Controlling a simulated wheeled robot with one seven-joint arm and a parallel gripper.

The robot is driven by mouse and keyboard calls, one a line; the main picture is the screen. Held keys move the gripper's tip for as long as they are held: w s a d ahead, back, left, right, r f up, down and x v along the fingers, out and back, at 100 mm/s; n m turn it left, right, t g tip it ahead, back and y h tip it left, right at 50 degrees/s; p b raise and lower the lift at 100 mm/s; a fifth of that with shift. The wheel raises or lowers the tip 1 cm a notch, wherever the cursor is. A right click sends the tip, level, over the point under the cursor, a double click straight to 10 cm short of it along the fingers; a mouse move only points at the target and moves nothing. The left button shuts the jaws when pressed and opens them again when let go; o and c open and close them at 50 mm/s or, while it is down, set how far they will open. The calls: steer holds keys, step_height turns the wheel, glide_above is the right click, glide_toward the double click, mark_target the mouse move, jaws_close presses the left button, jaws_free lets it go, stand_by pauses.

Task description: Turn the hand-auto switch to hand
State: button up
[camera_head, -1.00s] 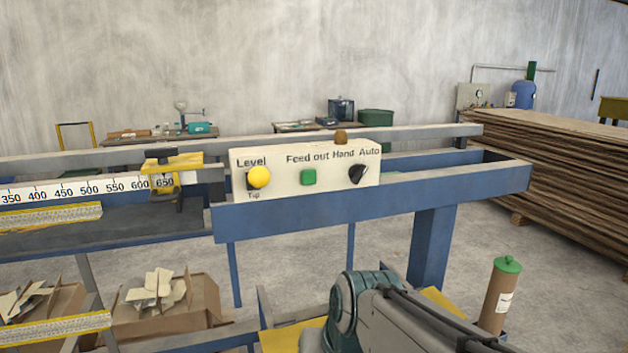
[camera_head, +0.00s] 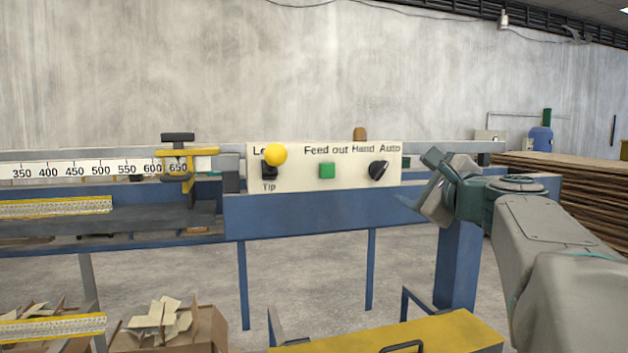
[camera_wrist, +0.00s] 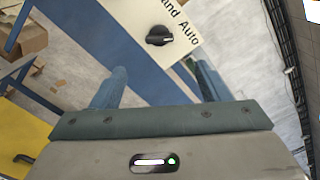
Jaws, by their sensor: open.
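The hand-auto switch is a black rotary knob (camera_head: 378,170) at the right end of the white control panel (camera_head: 350,178), under the words "Hand" and "Auto". Its light pointer mark leans to the upper right, toward "Auto". In the wrist view the knob (camera_wrist: 159,36) lies ahead of my gripper, above the gap between the fingers. My gripper (camera_head: 418,180) is to the right of the knob in the head view and apart from it. In the wrist view its two fingers (camera_wrist: 158,80) are spread wide with nothing between them.
A yellow ball-topped lever (camera_head: 276,155) and a green button (camera_head: 327,171) sit left of the knob on the panel. A blue beam (camera_head: 320,212) runs below the panel. A yellow clamp (camera_head: 188,160) stands on the ruler rail at left.

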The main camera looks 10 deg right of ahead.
mark_target(381, 171)
steer(key=w, duration=0.4)
steer(key=w+p, duration=0.1)
steer(key=w, duration=0.8)
steer(key=shift+w+a, duration=0.15)
steer(key=shift+a, duration=0.1)
steer(key=c, duration=1)
